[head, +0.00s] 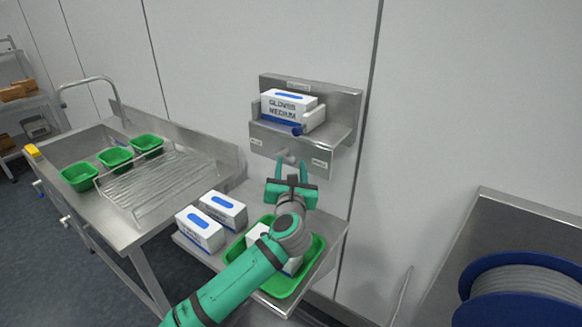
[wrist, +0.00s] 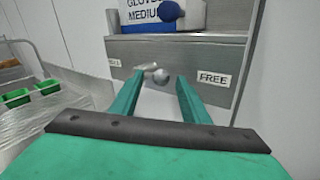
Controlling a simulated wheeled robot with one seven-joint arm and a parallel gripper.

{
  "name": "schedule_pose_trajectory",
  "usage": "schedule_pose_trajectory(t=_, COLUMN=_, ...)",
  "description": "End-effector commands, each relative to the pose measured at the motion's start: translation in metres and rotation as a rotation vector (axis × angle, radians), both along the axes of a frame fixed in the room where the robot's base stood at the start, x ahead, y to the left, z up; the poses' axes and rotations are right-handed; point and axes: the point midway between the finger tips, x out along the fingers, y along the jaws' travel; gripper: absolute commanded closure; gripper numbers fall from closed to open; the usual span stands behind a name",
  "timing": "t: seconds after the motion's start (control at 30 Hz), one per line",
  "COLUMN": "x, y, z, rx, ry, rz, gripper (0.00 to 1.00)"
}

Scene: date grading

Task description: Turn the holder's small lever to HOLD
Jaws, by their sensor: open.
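The holder (head: 345,115) is a steel wall bracket with a glove box (head: 290,104) in it. Its small grey lever (head: 287,157) is on the lower front plate. In the wrist view the lever (wrist: 160,79) shows a round knob and a short pale bar reaching up and left. A FREE label (wrist: 213,79) is to its right; the left label (wrist: 114,62) is too small to read. My gripper (head: 291,166) is open just below the lever. In the wrist view its fingertips (wrist: 160,80) appear either side of the knob; I cannot tell whether they touch it.
Below, a steel shelf (head: 333,243) carries two white boxes (head: 200,229) and a green tray (head: 277,289), partly behind my arm. Left is a steel table (head: 140,228) with several green bins (head: 79,177) and a wire rack. A blue reel (head: 520,300) is at right.

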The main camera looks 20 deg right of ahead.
Motion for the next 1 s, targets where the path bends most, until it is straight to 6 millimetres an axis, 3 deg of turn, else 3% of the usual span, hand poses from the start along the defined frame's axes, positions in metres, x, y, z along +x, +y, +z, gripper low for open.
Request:
schedule_pose_trajectory(t=0.33, x=0.004, y=-0.0011, z=0.0003, rx=-0.001, ry=-0.001, rz=0.0, gripper=0.58)
schedule_pose_trajectory(t=0.5, x=0.0038, y=-0.0011, z=0.0002, rx=-0.001, ry=0.0, rz=0.0, gripper=0.96)
schedule_pose_trajectory(t=1.0, x=0.0042, y=-0.0014, z=0.0081, rx=-0.066, ry=0.082, rz=-0.001, gripper=0.98)
